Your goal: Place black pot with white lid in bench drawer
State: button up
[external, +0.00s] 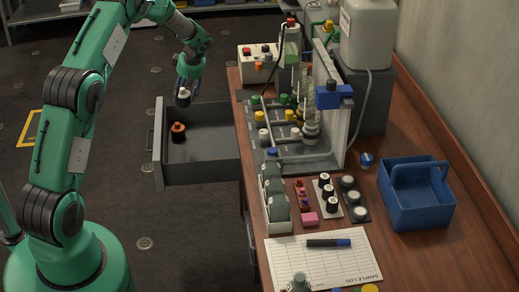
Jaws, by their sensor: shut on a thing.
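My gripper (186,84) is at the end of the green arm, pointing down over the far part of the open bench drawer. It is shut on a small black pot with a white lid (183,97), which hangs above the drawer's far edge; the exact height is hard to tell. The grey bench drawer (205,150) is pulled out to the left of the bench. The rest of the drawer floor is bare.
The wooden bench (395,250) holds a rack (300,130) of lidded pots, a blue caddy (415,195), a log sheet (320,262) and a small tray of black pots with white lids (325,195). A control box (257,62) stands at the bench's far end.

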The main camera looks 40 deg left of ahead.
jog(key=shift+n, duration=0.5)
jog(key=s+a+f, duration=0.2)
jog(key=s+f, duration=0.1)
jog(key=shift+a, duration=0.25)
jog(key=b, duration=0.2)
send_over(181, 149)
notch_tip(181, 149, down, 14)
jog(key=shift+s+f, duration=0.1)
jog(key=shift+s, duration=0.05)
jog(key=shift+f+b, duration=0.45)
jog(key=shift+f, duration=1.45)
jog(key=shift+f, duration=0.1)
jog(key=o, duration=0.9)
